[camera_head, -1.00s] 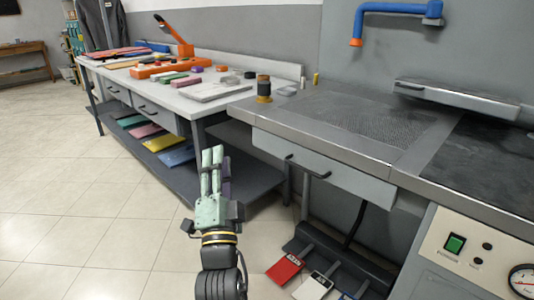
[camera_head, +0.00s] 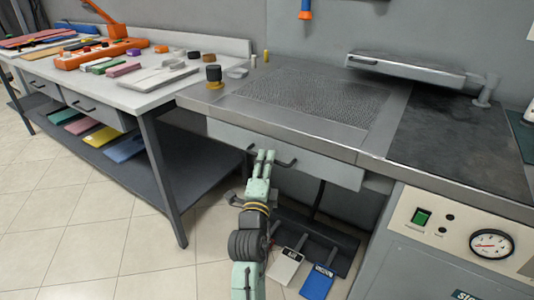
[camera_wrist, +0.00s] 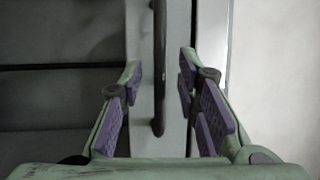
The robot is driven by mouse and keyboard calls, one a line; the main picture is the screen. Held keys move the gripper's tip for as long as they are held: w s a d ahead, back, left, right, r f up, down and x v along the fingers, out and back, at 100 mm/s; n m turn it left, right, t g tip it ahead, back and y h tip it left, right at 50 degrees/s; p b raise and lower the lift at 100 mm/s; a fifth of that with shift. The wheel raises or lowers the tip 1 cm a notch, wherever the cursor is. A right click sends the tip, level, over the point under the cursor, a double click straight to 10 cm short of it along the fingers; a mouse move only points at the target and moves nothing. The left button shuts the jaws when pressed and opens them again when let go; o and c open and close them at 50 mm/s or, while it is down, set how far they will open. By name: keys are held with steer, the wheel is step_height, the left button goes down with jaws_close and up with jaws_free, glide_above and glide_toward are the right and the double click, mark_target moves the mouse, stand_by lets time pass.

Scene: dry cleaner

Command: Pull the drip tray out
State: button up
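The drip tray (camera_head: 330,172) is a grey, drawer-like panel under the front edge of the perforated work table. It looks pushed in. Its black bar handle (camera_head: 287,163) runs along the front, partly hidden by my fingers. My gripper (camera_head: 264,154) is at the handle in the head view. In the wrist view my gripper (camera_wrist: 160,90) is open, with the purple finger pads apart. The black handle (camera_wrist: 159,70) runs lengthwise between them, with visible gaps to both pads. The tray front (camera_wrist: 175,60) lies behind it.
White (camera_head: 285,267) and blue (camera_head: 317,283) pedals stand on the floor below, close to my arm. A control panel (camera_head: 460,232) with a green switch and gauge is at the right. A workbench (camera_head: 130,92) with a lower shelf stands left. Tiled floor is clear in front.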

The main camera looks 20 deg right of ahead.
steer(key=shift+x, duration=1.1)
jaws_close()
